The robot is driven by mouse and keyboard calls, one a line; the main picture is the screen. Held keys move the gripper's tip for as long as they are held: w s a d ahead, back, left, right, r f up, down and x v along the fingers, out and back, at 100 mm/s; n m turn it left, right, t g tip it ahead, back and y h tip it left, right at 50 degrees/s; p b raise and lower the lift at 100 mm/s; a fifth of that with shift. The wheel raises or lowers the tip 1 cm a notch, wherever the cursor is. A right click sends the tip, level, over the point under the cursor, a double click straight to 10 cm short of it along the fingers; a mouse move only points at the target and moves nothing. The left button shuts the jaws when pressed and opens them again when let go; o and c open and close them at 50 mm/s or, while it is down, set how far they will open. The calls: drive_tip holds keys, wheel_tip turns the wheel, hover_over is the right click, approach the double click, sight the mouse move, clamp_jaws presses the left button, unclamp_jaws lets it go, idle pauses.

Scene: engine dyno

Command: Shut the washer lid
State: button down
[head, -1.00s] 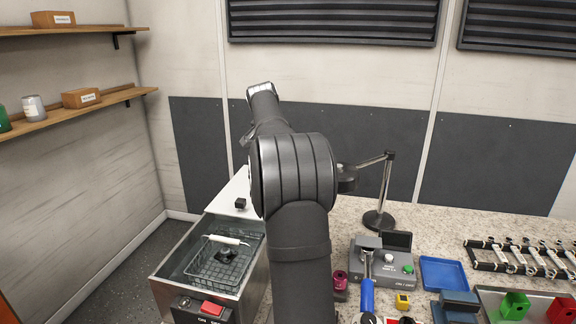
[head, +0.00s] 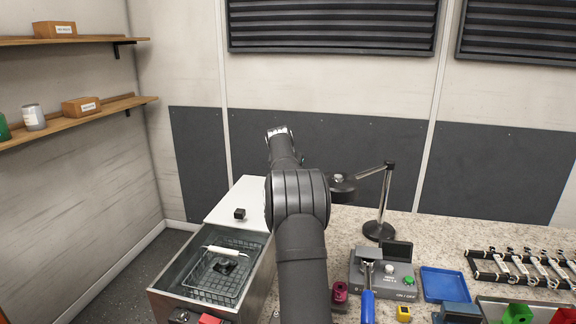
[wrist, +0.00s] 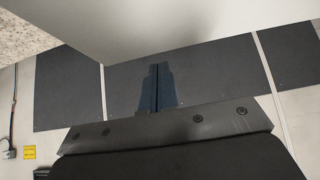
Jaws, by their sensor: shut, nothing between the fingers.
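The washer (head: 262,283) is an open metal tank at the lower left of the head view. A wire basket (head: 202,284) with a white handle and a dark part sits in it. The washer lid (head: 222,212), a pale panel with a black knob (head: 240,214), is behind the opening and leaves it uncovered. My arm hides part of the lid's right side. My gripper (wrist: 157,67) shows in the wrist view, fingers together and empty. In the head view I cannot make out its fingers. A large pale surface fills the wrist view's top; I cannot tell whether it is the lid.
A red switch (head: 209,319) is on the washer's front. A lamp stand (head: 380,229), a grey device (head: 388,280) and a blue tray (head: 444,284) stand on the counter to the right. The dark wall panel (head: 400,160) rises behind.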

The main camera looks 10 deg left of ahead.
drive_tip(key=shift+s+r, duration=0.2)
drive_tip(key=shift+s, duration=0.75)
drive_tip(key=shift+s+r, duration=0.2)
drive_tip(key=shift+s, duration=0.75)
drive_tip(key=shift+s, duration=0.15)
drive_tip(key=s, duration=2)
drive_tip(key=shift+s, duration=0.4)
